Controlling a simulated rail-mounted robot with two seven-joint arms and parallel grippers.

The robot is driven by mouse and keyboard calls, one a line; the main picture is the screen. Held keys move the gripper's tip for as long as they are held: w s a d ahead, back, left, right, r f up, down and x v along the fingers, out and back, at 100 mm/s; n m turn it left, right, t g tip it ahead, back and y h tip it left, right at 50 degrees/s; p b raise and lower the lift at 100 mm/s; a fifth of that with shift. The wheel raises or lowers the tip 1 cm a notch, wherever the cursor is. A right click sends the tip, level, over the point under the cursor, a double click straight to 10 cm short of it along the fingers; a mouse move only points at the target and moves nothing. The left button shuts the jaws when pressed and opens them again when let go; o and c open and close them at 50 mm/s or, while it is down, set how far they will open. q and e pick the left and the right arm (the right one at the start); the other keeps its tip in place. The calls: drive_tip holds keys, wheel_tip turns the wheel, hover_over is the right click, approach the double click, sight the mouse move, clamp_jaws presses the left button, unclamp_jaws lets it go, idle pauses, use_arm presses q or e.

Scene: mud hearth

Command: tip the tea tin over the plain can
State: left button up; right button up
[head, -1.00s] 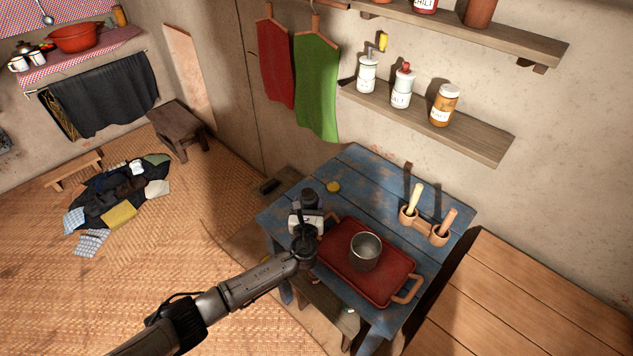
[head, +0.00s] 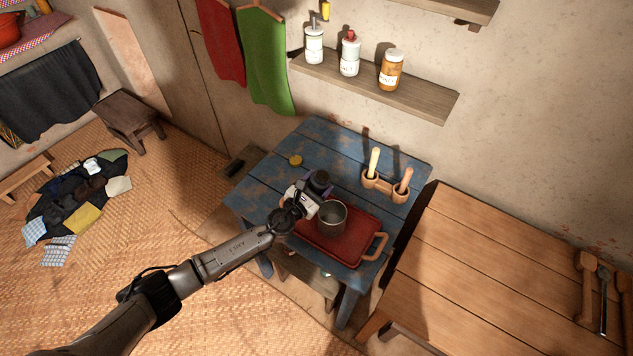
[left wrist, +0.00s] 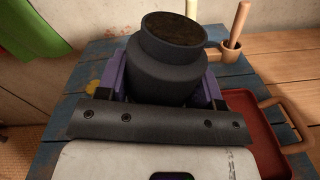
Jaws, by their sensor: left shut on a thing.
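The tea tin (left wrist: 167,75) is dark grey, with an open mouth and brown contents showing inside. My left gripper (head: 312,192) is shut on it, with purple fingers on both sides in the left wrist view. In the head view the tin (head: 320,181) is just behind and slightly left of the plain can, above the table. It looks near upright; a slight tilt is hard to tell. The plain can (head: 332,219) is grey metal, open at the top, and stands on the red tray (head: 352,250). The can does not show in the left wrist view. My right gripper is not in view.
The blue table (head: 335,140) carries a yellow lid (head: 296,160) at the back left and a wooden holder (head: 383,185) with two handled tools behind the tray. A wooden bench (head: 500,260) stands to the right. A shelf with jars (head: 430,95) is on the wall above.

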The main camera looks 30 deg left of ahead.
use_arm(q)
drive_tip(key=m, duration=0.1)
drive_tip(key=f+m, duration=0.1)
drive_tip(key=m, duration=0.1)
drive_tip(key=a+m, duration=0.1)
drive_tip(key=shift+w+f, duration=0.1)
drive_tip(key=shift+f, duration=0.15)
drive_tip(key=m+p, duration=0.1)
drive_tip(key=m, duration=0.1)
drive_tip(key=d+m+p, duration=0.1)
drive_tip(key=m, duration=0.2)
drive_tip(key=m+p, duration=0.1)
drive_tip(key=m, duration=0.1)
drive_tip(key=shift+d+f+m+p, duration=0.1)
drive_tip(key=shift+d+m+p, duration=0.2)
drive_tip(key=shift+m, duration=0.1)
drive_tip(key=m+p, duration=0.1)
drive_tip(key=m, duration=0.1)
drive_tip(key=r+m+p, duration=0.1)
drive_tip(key=m+p, duration=0.1)
drive_tip(key=shift+m+p, duration=0.9)
drive_tip(key=shift+p, duration=0.05)
idle(0.6)
